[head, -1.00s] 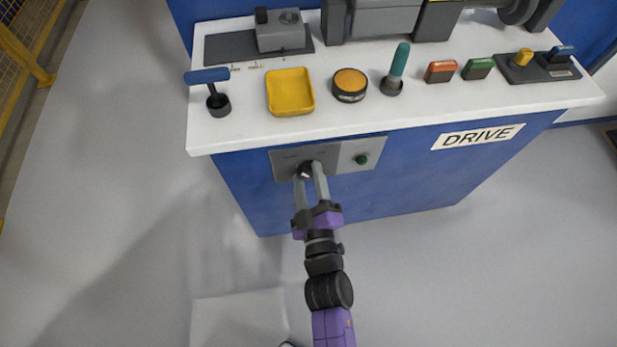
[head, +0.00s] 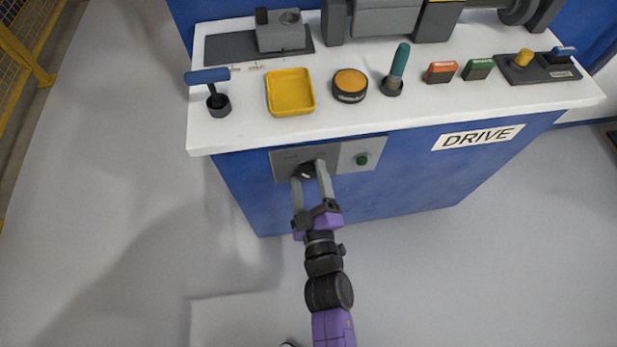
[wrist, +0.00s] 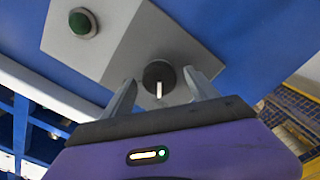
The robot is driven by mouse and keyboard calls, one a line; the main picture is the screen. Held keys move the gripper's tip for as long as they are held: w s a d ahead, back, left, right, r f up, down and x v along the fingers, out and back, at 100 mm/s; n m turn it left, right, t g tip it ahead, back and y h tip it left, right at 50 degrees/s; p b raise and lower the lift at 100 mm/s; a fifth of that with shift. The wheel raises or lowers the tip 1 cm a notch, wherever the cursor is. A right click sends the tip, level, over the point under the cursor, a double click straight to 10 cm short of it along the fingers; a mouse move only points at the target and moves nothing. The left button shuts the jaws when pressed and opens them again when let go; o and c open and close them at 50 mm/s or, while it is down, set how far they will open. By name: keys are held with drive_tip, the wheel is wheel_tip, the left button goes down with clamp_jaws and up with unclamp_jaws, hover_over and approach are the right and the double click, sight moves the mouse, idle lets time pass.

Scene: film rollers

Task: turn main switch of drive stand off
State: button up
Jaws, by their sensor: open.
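The main switch (head: 306,171) is a small black rotary knob on a grey panel (head: 289,157) on the front of the blue drive stand (head: 400,180). In the wrist view the knob (wrist: 159,77) shows a white pointer mark running toward the bottom of the picture. My gripper (head: 308,172) has its two grey fingers apart, one on each side of the knob. In the wrist view my gripper (wrist: 158,85) also straddles the knob, with gaps visible between fingers and knob. The printed marks around the knob are too small to read.
A green round button (head: 361,159) sits on the panel to the right of the knob. The white top (head: 230,135) overhangs above, carrying a blue-handled lever (head: 207,76), a yellow tray (head: 290,92), an orange button (head: 350,85) and a teal lever (head: 399,65). The floor in front is clear.

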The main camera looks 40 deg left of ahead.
drive_tip(key=p+v, duration=0.2)
drive_tip(key=v, duration=0.5)
drive_tip(key=shift+s+d, duration=0.25)
drive_tip(key=shift+s, duration=0.05)
idle(0.3)
drive_tip(key=s+d+r+m+t+h, duration=0.2)
drive_tip(key=d+r+m+h, duration=0.15)
drive_tip(key=d+m, duration=0.4)
drive_tip(key=s+d+r+m+t+h, duration=0.15)
drive_tip(key=d+r+m, duration=0.3)
drive_tip(key=d, duration=0.65)
drive_tip(key=s+d+r+m+h, duration=0.4)
drive_tip(key=s+d, duration=0.3)
drive_tip(key=d, duration=0.2)
drive_tip(key=s+d+r+m+h, duration=0.3)
drive_tip(key=s+d+h, duration=0.2)
drive_tip(key=s+d, duration=0.3)
wheel_tip(320, 180, up, 13)
drive_tip(key=w+d+p, duration=0.1)
drive_tip(key=p, duration=1.2)
drive_tip(key=shift+m, duration=0.3)
